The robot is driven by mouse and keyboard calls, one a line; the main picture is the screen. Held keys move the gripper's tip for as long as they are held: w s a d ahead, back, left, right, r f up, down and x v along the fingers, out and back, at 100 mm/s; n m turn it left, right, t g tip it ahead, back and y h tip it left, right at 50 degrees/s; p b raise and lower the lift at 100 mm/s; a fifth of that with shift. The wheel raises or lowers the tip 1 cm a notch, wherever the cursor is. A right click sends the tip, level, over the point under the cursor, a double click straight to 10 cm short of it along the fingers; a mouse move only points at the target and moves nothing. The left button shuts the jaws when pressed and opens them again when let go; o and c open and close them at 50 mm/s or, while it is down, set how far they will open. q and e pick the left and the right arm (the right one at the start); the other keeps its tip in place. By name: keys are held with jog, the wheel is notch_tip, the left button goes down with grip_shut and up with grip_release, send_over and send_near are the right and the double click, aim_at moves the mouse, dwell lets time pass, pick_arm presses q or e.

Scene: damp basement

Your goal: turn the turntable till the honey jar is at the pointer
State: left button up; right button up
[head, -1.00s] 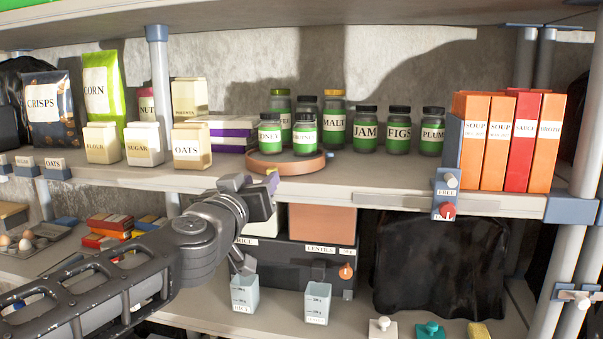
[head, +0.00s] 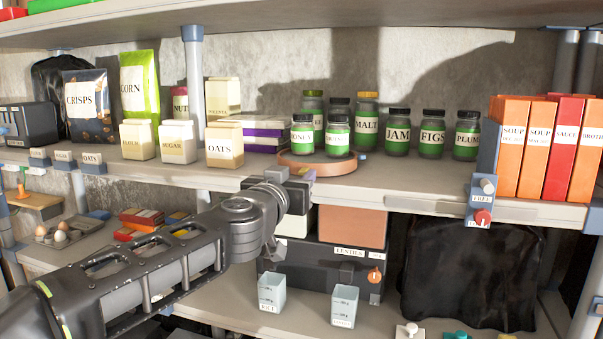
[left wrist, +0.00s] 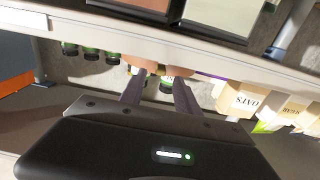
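The brown turntable (head: 325,168) stands on the middle shelf near its front edge, with several green-labelled, dark-lidded jars on it. The honey jar (head: 302,135) is at its front left. A small pale blue piece (head: 362,156) is at the turntable's right edge; I cannot tell whether it is the pointer. My left gripper (head: 300,174) is at the shelf's front edge, just in front of the turntable. In the left wrist view its two fingers (left wrist: 158,90) are apart, with the turntable's rim (left wrist: 150,66) just beyond them. My right gripper is not in view.
The jam (head: 398,132), figs and plum jars stand to the turntable's right. Cartons such as oats (head: 224,148) stand to its left. A box with a red knob (head: 482,217) hangs on the shelf front. Measuring cups (head: 271,293) are below.

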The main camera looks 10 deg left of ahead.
aim_at(302, 172)
pick_arm(q)
jog(key=shift+w+d, duration=0.1)
jog(key=shift+w, duration=1.75)
grip_shut()
